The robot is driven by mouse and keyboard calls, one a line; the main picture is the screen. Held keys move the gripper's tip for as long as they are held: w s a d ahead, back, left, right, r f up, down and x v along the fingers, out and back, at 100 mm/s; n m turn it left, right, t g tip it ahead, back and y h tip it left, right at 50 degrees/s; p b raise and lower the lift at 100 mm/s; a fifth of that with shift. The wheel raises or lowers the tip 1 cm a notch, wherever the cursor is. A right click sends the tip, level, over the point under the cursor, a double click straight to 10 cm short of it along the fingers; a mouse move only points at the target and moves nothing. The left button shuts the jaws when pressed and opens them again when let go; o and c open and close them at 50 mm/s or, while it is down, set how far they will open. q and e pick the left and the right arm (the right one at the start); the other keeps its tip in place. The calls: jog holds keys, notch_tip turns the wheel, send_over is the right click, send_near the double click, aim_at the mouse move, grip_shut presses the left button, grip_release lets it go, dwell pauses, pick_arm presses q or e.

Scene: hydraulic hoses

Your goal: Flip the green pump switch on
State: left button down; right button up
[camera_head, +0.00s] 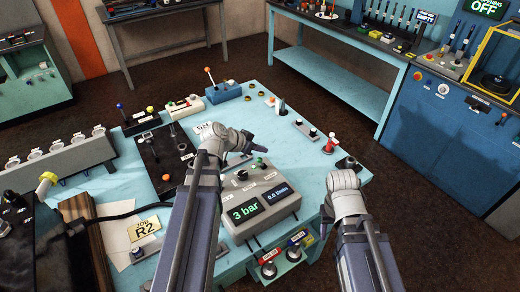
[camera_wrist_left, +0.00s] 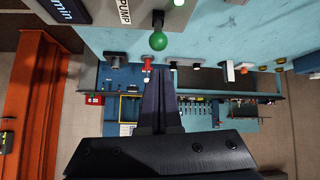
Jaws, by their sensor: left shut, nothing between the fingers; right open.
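The grey pump unit (camera_head: 258,205) stands on the light blue table and shows "3 bar" and "0.0 l/min". Its green pump switch (camera_head: 258,161) is a ball-ended lever at the unit's far edge. In the left wrist view the green ball (camera_wrist_left: 158,40) is close in front of my fingertips, beside a "PUMP" label (camera_wrist_left: 124,12). My left gripper (camera_head: 254,151) is shut and empty near the switch; it also shows in the left wrist view (camera_wrist_left: 161,75). I cannot tell whether it touches the ball. My right gripper (camera_head: 346,163) is open at the table's right corner.
A red valve (camera_head: 329,143) and a hose fitting (camera_head: 306,128) stand to the right of the unit. A dark plate with fittings (camera_head: 160,155) lies left of my left arm. A blue bench (camera_head: 340,80) stands behind.

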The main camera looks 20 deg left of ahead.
pick_arm(q)
jog(key=s+a+r+p, duration=0.3)
jog(key=s+r+p, duration=0.1)
jog(key=r+p, duration=0.3)
jog(key=shift+r+p, duration=0.4)
jog(key=shift+r, duration=0.15)
jog(key=s+d+f+g+b, duration=0.1)
jog(key=s+d+f, duration=0.1)
jog(key=d+f, duration=0.1)
jog(key=s+d+f+g+y+b, duration=0.1)
jog(key=s+d+f+g+b, duration=0.1)
jog(key=d+f, duration=0.2)
jog(key=s+d+f+g+b, duration=0.2)
jog(key=d+f, duration=0.1)
jog(key=d, duration=0.3)
jog(key=shift+s+d+f, duration=0.1)
jog(key=shift+s+f, duration=0.2)
jog(key=shift+f, duration=0.05)
jog(key=s+d+f+n+g+y+b, duration=0.1)
jog(key=s+d+f+g+y+b, duration=0.2)
jog(key=s, duration=0.6)
notch_tip(320, 180, down, 3)
jog(key=d+y+b, duration=0.1)
jog(key=d+y, duration=0.1)
jog(key=d, duration=0.1)
jog(key=shift+y+b, duration=0.3)
jog(key=shift+b, duration=0.05)
